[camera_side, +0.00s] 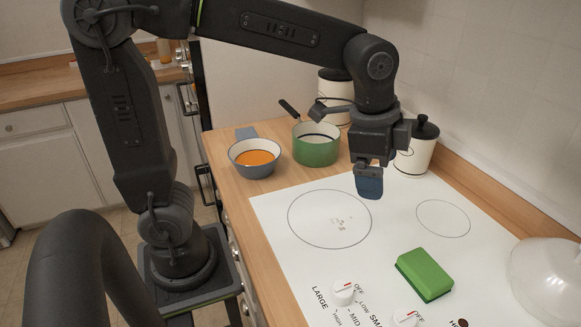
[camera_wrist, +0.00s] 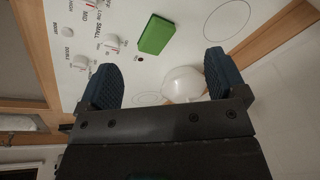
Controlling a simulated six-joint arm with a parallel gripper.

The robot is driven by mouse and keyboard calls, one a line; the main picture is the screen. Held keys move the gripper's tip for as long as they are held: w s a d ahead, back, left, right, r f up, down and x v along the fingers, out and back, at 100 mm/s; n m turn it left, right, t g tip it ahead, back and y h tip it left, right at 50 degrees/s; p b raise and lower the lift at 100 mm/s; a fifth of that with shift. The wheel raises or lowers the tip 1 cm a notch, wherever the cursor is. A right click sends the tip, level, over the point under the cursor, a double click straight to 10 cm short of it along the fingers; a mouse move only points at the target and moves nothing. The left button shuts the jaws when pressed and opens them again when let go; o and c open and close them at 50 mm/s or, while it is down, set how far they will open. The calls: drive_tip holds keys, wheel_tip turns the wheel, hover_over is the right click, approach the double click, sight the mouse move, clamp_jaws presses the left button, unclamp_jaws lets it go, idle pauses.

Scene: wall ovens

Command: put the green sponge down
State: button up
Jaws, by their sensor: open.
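The sponge also shows in the wrist view (camera_wrist: 157,34), beyond my fingertips. My gripper (camera_side: 369,186) is above the far part of the stovetop, apart from the sponge and up and left of it in the side view. In the wrist view my two blue fingers (camera_wrist: 163,80) are spread wide with nothing between them touching either pad. One finger is mostly hidden in the side view.
A blue-grey pan with orange contents (camera_side: 253,160) and a green pot (camera_side: 316,151) stand on the wooden counter behind the stovetop. White canisters with dark lids (camera_side: 414,154) stand near the wall. A white rounded object (camera_side: 545,280) is right of the sponge. Knobs (camera_side: 345,294) line the front.

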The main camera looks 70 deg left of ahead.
drive_tip(key=s+a+f+n+t, duration=0.1)
drive_tip(key=s+a+n+t, duration=0.2)
drive_tip(key=s+a+n, duration=0.4)
drive_tip(key=s+n, duration=0.3)
drive_tip(key=s, duration=0.2)
drive_tip(key=shift+s+f+y, duration=0.3)
drive_tip(key=shift+o, duration=0.4)
idle(0.4)
drive_tip(key=m+g, duration=0.6)
drive_tip(key=m, duration=1.2)
hover_over(426, 268)
wheel_tip(426, 268, down, 4)
drive_tip(key=f, duration=0.1)
wheel_tip(426, 268, down, 13)
drive_tip(key=shift+r, duration=0.1)
